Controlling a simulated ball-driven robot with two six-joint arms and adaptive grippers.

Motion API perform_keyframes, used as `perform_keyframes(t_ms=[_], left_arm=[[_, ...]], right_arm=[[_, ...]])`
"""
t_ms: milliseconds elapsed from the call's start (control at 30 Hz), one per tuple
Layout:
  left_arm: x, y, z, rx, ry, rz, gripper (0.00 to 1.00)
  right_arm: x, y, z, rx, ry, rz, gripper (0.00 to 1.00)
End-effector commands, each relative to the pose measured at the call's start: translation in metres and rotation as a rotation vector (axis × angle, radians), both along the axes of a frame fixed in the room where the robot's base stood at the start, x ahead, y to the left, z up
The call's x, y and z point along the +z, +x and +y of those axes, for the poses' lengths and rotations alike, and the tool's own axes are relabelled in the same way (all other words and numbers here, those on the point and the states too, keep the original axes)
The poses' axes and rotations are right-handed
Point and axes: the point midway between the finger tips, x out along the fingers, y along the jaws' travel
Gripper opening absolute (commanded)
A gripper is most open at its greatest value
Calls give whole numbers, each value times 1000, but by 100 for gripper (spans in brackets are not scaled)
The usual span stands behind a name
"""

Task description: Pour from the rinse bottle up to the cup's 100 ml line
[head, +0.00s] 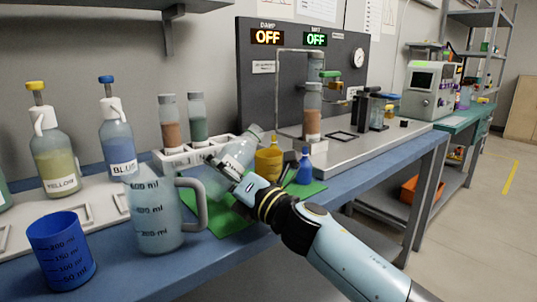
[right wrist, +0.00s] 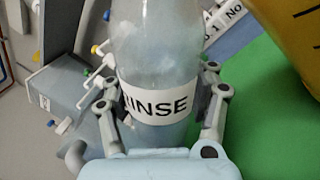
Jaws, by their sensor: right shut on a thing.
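The rinse bottle (head: 240,152) is a clear bottle with a white label, which reads "INSE" in the right wrist view (right wrist: 157,107). My right gripper (head: 213,164) is shut around it, with a finger on each side in the right wrist view (right wrist: 160,100). In the head view the bottle leans, its upper end to the right. A blue cup (head: 60,252) with ml marks stands at the front left. My left gripper is not in view.
A clear jug (head: 155,215) with a handle stands in front, left of my right gripper. A small blue bottle (head: 304,168) stands by the yellow cup. Yellow (head: 53,150) and blue (head: 117,137) labelled bottles and a white rack (head: 175,161) with tubes stand behind.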

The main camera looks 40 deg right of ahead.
Motion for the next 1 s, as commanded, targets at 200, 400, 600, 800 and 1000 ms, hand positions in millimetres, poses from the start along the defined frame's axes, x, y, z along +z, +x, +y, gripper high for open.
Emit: perform_keyframes(t_ms=[200,400,600,800,1000], left_arm=[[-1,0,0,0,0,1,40],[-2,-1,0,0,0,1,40],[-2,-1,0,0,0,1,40],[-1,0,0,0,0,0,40],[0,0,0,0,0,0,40]], right_arm=[[0,0,1,1,18,0,0],[0,0,2,0,34,1,0],[0,0,3,0,51,2,0],[2,0,3,0,67,4,0],[4,0,4,0,83,5,0]])
